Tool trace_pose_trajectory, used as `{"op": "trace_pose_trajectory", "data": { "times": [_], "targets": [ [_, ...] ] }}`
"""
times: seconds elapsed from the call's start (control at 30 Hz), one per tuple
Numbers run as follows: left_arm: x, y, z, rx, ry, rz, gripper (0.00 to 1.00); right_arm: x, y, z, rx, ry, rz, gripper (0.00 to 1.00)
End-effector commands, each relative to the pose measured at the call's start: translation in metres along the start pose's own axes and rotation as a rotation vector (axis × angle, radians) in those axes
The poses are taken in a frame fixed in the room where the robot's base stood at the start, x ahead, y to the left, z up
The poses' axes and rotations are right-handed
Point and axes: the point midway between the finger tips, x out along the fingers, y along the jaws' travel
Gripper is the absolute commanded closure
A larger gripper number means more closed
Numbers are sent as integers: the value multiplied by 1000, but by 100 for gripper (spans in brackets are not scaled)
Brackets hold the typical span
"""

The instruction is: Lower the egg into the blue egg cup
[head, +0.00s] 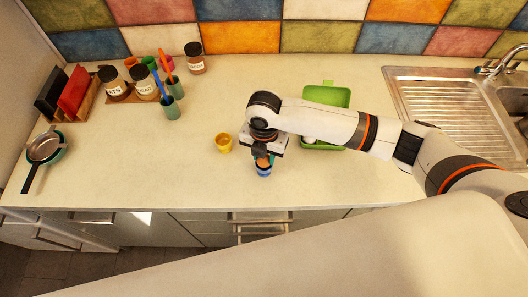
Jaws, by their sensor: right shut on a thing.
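The blue egg cup (264,171) stands near the front edge of the counter, below the middle of the head view. My right gripper (263,157) is directly above it, pointing down, and is shut on the brown egg (263,161). The egg is at the cup's mouth; I cannot tell whether it touches the cup. The gripper hides the upper part of the egg. My left gripper is not in view.
A green tray (328,97) lies behind my right arm. Jars, a rack and a sieve (44,147) are at the left, a sink (512,98) at the right. The counter's front left is clear.

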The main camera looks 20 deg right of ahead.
Motion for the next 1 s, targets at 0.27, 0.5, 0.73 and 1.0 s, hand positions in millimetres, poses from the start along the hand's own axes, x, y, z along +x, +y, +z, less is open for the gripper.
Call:
{"op": "trace_pose_trajectory", "data": {
  "times": [0.27, 0.5, 0.73, 1.0],
  "targets": [
    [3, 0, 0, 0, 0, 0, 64, 5, 0, 0, 0, 0, 0, 88],
    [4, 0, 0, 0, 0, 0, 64, 8, 0, 0, -1, 0, 0, 88],
    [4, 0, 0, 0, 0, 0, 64, 8, 0, 0, 0, 0, 0, 62],
    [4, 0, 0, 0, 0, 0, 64, 8, 0, 0, 0, 0, 0, 40]
  ]
}}
